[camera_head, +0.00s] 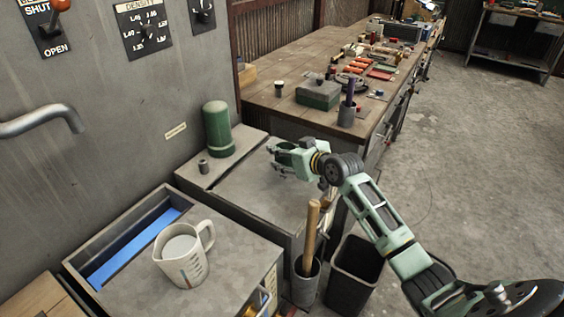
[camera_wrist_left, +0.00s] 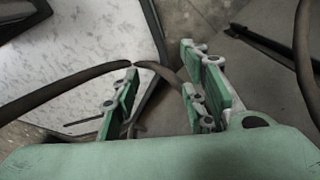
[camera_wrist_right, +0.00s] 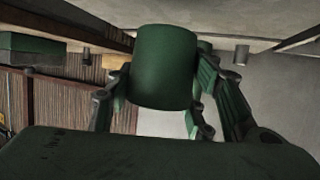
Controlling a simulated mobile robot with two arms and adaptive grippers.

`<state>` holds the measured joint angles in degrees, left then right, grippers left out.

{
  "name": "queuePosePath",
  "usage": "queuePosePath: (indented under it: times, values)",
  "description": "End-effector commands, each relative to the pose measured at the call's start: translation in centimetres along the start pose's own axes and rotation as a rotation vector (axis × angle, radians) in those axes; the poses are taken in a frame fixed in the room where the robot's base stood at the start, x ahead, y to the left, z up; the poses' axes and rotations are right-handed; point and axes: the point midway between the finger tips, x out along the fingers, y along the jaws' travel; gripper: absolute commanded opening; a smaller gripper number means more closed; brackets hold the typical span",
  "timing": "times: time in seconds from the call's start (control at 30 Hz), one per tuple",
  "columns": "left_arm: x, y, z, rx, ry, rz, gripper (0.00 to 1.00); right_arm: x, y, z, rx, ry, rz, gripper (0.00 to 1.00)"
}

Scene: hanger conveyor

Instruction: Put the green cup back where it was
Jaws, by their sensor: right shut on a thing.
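A plain green cup (camera_wrist_right: 165,68) sits between the fingers of my right gripper (camera_wrist_right: 155,100) in the right wrist view. In the head view the right gripper (camera_head: 284,158) is over the grey cabinet top (camera_head: 262,195), with the cup largely hidden by its fingers. I cannot tell whether the cup's base touches the surface. My left gripper (camera_wrist_left: 165,100) shows only in its own wrist view, with its fingers apart and nothing between them.
A domed green canister (camera_head: 218,130) and a small grey cylinder (camera_head: 203,167) stand left of the right gripper. A measuring jug (camera_head: 180,262) stands in front. A holder with a wooden handle (camera_head: 306,280) and a dark bin (camera_head: 353,280) stand nearby. A cluttered workbench (camera_head: 270,92) is behind.

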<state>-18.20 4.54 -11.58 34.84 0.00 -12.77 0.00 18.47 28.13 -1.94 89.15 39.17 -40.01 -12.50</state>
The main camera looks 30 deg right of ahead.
Motion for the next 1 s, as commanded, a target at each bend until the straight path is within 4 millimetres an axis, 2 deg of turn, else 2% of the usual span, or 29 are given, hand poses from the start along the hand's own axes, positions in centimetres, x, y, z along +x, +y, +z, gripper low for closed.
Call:
queuePosePath:
  times: [0.17,0.33,0.5,0.87,0.9,1.0]
  values:
    - [-0.1,-0.3,-2.0,0.000,0.028,-0.003,0.40,1.4,-0.4,0.2,-0.001,0.001,0.000,0.17]
    - [-0.6,-0.5,-3.6,0.000,0.053,-0.006,0.40,2.2,-0.5,2.5,0.001,-0.004,0.001,0.17]
    - [-0.7,-0.5,-3.2,-0.001,0.047,-0.005,0.40,2.8,-0.4,3.9,-0.001,0.000,0.002,0.17]
    - [-0.2,-0.3,-1.9,-0.002,0.027,-0.004,0.40,3.0,-0.4,4.3,-0.001,0.001,0.002,0.17]
    - [-0.2,-0.3,-1.9,-0.002,0.027,-0.004,0.40,3.0,-0.4,4.4,-0.001,0.001,0.002,0.49]
    - [-0.4,-0.3,-1.9,-0.003,0.027,-0.004,0.40,3.0,-0.4,4.3,-0.001,0.000,0.002,0.58]
